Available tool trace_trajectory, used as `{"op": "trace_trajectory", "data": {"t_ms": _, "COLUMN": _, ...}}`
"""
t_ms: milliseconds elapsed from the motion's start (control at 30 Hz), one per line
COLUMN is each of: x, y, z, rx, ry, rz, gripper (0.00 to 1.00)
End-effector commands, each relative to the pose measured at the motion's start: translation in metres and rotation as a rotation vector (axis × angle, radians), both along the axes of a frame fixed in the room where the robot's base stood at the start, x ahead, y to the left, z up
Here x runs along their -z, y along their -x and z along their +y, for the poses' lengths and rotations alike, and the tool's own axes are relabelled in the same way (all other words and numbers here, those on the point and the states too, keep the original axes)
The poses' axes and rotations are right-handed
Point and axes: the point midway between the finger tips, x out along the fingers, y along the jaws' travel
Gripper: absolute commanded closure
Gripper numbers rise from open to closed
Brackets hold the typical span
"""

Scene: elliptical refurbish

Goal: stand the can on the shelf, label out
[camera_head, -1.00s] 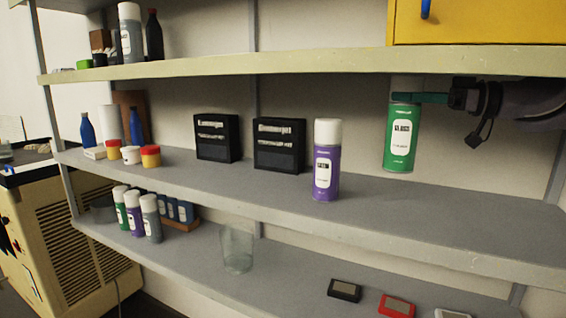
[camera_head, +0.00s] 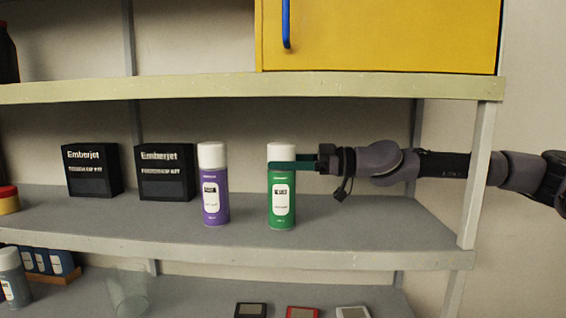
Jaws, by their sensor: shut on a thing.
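The green can (camera_head: 283,206) with a white cap is upright at the middle shelf (camera_head: 360,219), its white label facing me. My gripper (camera_head: 292,166) reaches in from the right and is shut on the can near its top, just below the cap. The can's base looks level with the shelf surface; I cannot tell for sure whether it touches. A purple can (camera_head: 214,192) with a white cap stands upright to its left, label also out, with a gap between them.
Two black Emberjet boxes (camera_head: 92,170) stand further left on the same shelf. A yellow cabinet (camera_head: 380,36) sits on the shelf above. A grey post (camera_head: 475,185) bounds the right end. The shelf right of the green can is clear below my arm. A clear glass (camera_head: 129,290) stands on the lower shelf.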

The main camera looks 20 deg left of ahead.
Motion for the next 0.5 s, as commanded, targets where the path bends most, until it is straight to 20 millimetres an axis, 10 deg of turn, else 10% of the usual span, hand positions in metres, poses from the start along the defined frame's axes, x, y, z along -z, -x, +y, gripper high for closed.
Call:
{"op": "trace_trajectory", "data": {"t_ms": 67, "x": 0.0002, "y": 0.0, "z": 0.0001, "rx": 0.0, "ry": 0.001, "rz": 0.001, "gripper": 1.0}}
{"op": "trace_trajectory", "data": {"t_ms": 100, "x": 0.001, "y": 0.0, "z": 0.0, "rx": -0.001, "ry": 0.002, "rz": 0.0, "gripper": 0.15}}
{"op": "trace_trajectory", "data": {"t_ms": 133, "x": 0.001, "y": 0.0, "z": 0.0, "rx": -0.001, "ry": 0.003, "rz": 0.001, "gripper": 0.04}}
{"op": "trace_trajectory", "data": {"t_ms": 500, "x": 0.0002, "y": -0.0036, "z": -0.0081, "rx": 0.002, "ry": 0.001, "rz": 0.001, "gripper": 0.0}}
